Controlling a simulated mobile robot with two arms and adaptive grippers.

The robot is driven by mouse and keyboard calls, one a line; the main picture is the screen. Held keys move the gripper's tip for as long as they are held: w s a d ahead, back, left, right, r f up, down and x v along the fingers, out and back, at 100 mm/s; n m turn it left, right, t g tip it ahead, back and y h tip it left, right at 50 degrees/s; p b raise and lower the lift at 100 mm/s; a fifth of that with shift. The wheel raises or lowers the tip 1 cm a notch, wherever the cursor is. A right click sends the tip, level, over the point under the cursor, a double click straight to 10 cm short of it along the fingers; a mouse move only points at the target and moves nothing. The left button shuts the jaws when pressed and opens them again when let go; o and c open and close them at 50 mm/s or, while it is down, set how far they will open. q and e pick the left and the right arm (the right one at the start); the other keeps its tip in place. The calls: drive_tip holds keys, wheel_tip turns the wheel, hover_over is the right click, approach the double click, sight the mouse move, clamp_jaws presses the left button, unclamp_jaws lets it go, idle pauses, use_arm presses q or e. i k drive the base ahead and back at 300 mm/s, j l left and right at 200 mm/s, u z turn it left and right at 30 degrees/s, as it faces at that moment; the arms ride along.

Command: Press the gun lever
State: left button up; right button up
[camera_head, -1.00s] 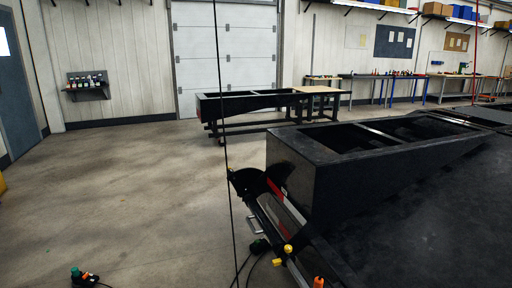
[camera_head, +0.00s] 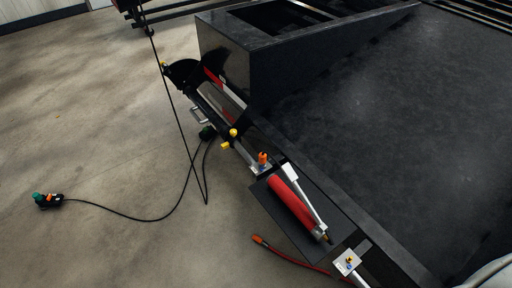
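A red gun with a cylindrical body (camera_head: 291,202) lies on a dark flat plate (camera_head: 281,225) beside the black trailer frame (camera_head: 340,210). A long silver lever (camera_head: 308,197) runs along the gun's right side, close to the body, with a wider pale end at the top. Its lower end meets the gun's dark tip. Neither of my grippers shows in the view. A pale rounded part at the bottom right corner is cut off by the picture edge, and I cannot tell what it is.
An orange-ended red hose (camera_head: 290,255) lies near the plate. Yellow knobs (camera_head: 230,138) and an orange fitting (camera_head: 263,158) sit on the trailer's side. A black cable (camera_head: 130,216) runs across the floor to a green-and-orange connector (camera_head: 47,200). The floor at left is mostly clear.

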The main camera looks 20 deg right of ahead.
sight(292, 176)
drive_tip(key=l+z, duration=0.15)
drive_tip(key=z, duration=0.7)
drive_tip(key=k+l, duration=0.05)
